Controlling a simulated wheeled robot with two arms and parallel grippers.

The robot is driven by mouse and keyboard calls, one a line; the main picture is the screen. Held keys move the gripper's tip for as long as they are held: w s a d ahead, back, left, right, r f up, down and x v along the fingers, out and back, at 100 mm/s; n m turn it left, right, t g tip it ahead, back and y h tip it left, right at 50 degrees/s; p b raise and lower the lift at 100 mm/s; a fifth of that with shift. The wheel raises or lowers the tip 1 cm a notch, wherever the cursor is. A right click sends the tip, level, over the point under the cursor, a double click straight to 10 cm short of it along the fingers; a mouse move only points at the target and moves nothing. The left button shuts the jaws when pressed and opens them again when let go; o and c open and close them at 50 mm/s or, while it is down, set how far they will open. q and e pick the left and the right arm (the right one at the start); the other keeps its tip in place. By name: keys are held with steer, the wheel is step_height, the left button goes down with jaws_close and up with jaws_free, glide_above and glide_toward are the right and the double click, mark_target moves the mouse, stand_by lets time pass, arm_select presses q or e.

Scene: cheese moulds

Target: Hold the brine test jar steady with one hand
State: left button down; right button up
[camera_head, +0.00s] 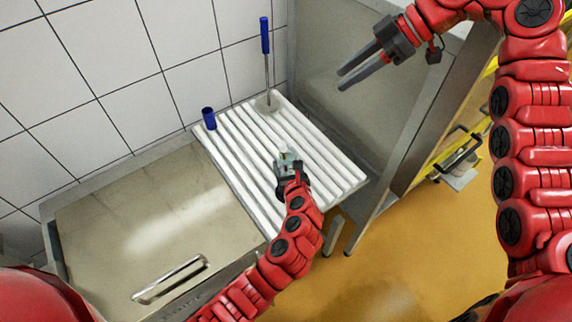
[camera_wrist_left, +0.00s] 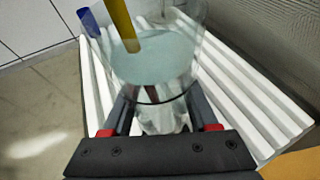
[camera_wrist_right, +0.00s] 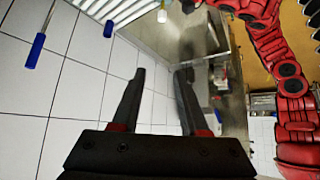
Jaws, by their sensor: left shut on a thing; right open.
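The brine test jar (camera_wrist_left: 150,75) is a clear glass with pale blue-green liquid. In the head view the jar (camera_head: 289,155) stands on the white ribbed rack, or just above it; I cannot tell which. A yellow-brown stick (camera_wrist_left: 122,22) reaches into it from above. My left gripper (camera_head: 289,170) is shut on the jar, one finger on each side low on the glass. The jar looks about upright. My right gripper (camera_head: 341,80) is open and empty, raised in the air to the right of the rack and well apart from the jar.
The white ribbed rack (camera_head: 232,165) also holds a blue cup (camera_head: 209,118) at its left edge and a blue-handled tool (camera_head: 265,36) standing at the back. A metal surface with a handle (camera_head: 170,280) lies left. A tiled wall (camera_head: 110,60) stands behind.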

stand_by(0.3)
arm_select(q)
steer(key=shift+c, duration=0.4)
jaws_free()
steer(key=v, duration=1.2)
